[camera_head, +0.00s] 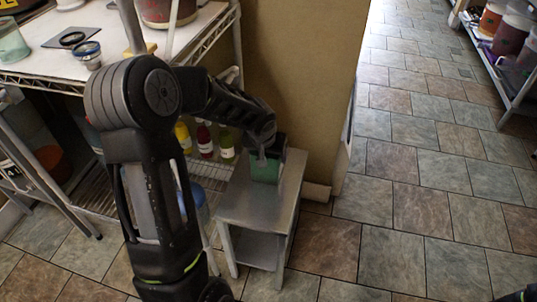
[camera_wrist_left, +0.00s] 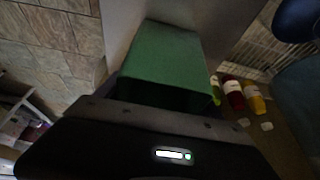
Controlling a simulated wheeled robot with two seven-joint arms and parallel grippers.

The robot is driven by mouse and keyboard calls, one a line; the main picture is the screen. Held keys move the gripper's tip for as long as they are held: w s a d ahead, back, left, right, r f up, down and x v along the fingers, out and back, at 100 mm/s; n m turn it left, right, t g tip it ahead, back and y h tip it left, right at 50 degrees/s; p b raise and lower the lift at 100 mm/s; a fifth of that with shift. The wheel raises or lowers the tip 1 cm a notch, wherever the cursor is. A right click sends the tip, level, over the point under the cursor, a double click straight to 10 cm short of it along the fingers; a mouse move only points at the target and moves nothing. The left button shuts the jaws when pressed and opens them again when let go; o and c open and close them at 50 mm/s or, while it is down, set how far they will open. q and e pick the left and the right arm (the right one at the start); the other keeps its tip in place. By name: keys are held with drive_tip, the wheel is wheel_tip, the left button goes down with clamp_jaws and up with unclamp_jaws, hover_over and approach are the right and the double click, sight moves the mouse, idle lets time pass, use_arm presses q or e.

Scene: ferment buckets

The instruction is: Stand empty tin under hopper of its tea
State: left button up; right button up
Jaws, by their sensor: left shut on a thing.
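A green box-shaped tin (camera_head: 266,172) is at the small grey metal stand (camera_head: 244,204) in the head view. My left gripper (camera_head: 268,152) reaches down from above and is shut on the tin's upper part. In the left wrist view the tin (camera_wrist_left: 165,58) fills the middle, with a plain green side showing. The tin looks upright at the far end of the stand's top; I cannot tell whether it rests there or hangs just above. No hopper can be made out. My right gripper is not in view.
A white-topped wire rack (camera_head: 112,30) with jars stands at the left. Yellow, red and green bottles (camera_head: 205,141) are on its lower shelf, beside the stand. A tan wall panel (camera_head: 308,80) rises behind the stand. Tiled floor (camera_head: 420,190) lies open at right.

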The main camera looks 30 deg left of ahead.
use_arm(q)
drive_tip(key=shift+f, duration=0.1)
drive_tip(key=o, duration=1.5)
drive_tip(key=shift+c, duration=0.2)
drive_tip(key=shift+r, duration=0.35)
drive_tip(key=p+v, duration=0.3)
drive_tip(key=v, duration=0.8)
drive_tip(key=shift+r, duration=0.25)
drive_tip(key=shift+s+d, duration=0.1)
drive_tip(key=shift+d, duration=0.05)
